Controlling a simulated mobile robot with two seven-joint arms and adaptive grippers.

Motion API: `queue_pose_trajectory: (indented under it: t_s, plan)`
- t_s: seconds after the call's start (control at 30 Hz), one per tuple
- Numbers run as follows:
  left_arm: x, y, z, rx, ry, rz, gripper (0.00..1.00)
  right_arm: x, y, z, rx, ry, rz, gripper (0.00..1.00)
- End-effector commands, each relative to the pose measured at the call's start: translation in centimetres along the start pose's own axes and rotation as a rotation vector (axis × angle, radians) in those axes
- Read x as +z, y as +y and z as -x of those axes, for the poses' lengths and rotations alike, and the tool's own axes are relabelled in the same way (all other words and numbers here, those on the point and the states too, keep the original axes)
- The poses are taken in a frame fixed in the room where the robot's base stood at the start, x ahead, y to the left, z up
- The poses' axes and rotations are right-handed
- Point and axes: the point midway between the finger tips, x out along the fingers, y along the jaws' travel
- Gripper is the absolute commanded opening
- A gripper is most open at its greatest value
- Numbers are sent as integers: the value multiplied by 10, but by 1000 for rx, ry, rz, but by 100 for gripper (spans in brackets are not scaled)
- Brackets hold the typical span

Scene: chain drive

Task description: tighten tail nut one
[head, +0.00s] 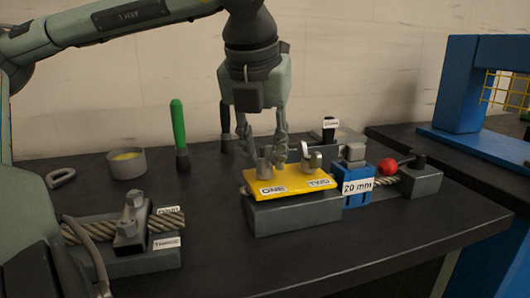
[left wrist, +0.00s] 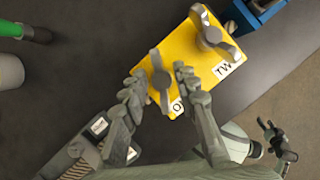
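Tail nut one is a grey wing nut (left wrist: 160,80) on the yellow plate (head: 292,182), above the label ONE; it shows in the head view (head: 265,162) too. My left gripper (head: 264,150) points down over it, open. In the left wrist view its two fingers (left wrist: 156,90) stand on either side of the nut, with a gap to each side; I cannot tell whether either touches. Nut two (left wrist: 212,34) sits beside it by the label TWO. My right gripper (left wrist: 279,140) shows small at the lower right of the left wrist view, its fingers apart and empty.
A blue block (head: 357,190) marked 20 mm and a red-knobbed lever (head: 388,166) stand right of the plate. A rope clamp (head: 132,225) labelled THREE is at front left. A green-handled tool (head: 178,130) and a cup (head: 126,164) stand behind. The front tabletop is clear.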

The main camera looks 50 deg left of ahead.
Motion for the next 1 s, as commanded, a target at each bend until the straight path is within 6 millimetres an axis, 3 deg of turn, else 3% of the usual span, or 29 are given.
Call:
queue_pose_trajectory:
  t_s: [0.3, 0.57, 0.9, 1.0]
  plan:
    - [0, 0, -4, 0, -1, 1, 29, 0, 0, 0, 0, 1, 0, 41]
    - [0, 0, -4, 0, -1, 1, 0, 0, 0, 0, 0, 1, 0, 41]
    - [0, 0, -5, -18, -2, -37, 0, 0, 0, -1, 2, -3, 0, 41]
    - [0, 0, -5, -37, -2, -80, 0, -2, 1, 9, 6, 3, 1, 41]
